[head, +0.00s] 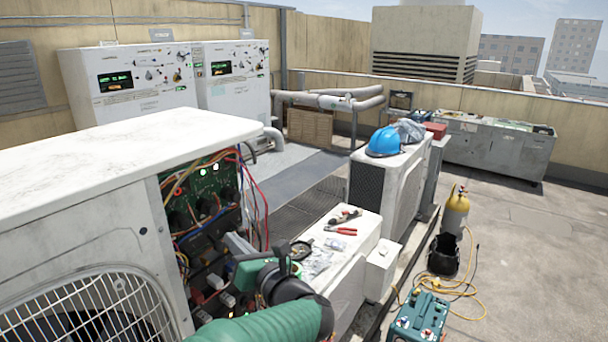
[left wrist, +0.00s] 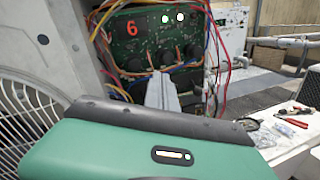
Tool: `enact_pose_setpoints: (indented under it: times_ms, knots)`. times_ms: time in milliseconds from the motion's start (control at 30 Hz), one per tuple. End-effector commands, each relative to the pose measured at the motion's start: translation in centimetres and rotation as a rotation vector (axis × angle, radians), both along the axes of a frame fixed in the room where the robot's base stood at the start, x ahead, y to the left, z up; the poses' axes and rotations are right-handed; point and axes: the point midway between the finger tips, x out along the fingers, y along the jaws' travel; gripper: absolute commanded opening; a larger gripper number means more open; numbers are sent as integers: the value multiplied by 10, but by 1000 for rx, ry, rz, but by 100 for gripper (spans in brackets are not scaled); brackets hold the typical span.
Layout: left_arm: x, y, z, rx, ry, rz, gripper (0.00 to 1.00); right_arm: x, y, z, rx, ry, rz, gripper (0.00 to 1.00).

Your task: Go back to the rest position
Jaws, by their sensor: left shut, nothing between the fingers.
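My left arm comes in from the bottom of the head view, green and black. Its grey gripper (head: 238,243) is shut and empty, in front of the lower part of the open condenser's wiring bay. In the left wrist view the shut fingers (left wrist: 161,92) point at the green circuit board (left wrist: 135,42), which shows a red 6 and two lit white lamps. I cannot tell whether the fingertips touch anything. The board also shows in the head view (head: 205,182), with red, blue and yellow wires around it. My right gripper is not in view.
The white condenser (head: 90,165) with a fan grille stands close on the left. A low white unit (head: 350,262) holds red-handled pliers (head: 341,231). A blue helmet (head: 384,141) lies on another condenser. A teal case (head: 420,318) and yellow cylinder (head: 455,212) stand right. Roof beyond is open.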

Motion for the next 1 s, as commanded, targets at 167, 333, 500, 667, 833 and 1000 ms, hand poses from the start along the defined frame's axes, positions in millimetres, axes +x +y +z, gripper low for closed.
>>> enact_pose_setpoints:
  times_ms: [167, 333, 500, 667, 833, 1000]
  knots:
    - [17, -32, -81, 773, 698, -598, 0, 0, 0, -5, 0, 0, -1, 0]
    - [-77, -43, -204, 1529, 1191, -1192, 0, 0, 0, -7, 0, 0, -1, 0]
    - [-193, -20, -278, 2021, 1363, -1719, 0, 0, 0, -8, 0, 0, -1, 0]
    - [-255, -2, -301, -2019, -1229, 1823, 0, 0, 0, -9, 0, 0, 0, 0]
    - [-265, 1, -304, -1982, -1179, 1809, 0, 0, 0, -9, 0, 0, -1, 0]
    - [-264, 1, -304, -1984, -1182, 1810, 0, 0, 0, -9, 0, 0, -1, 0]
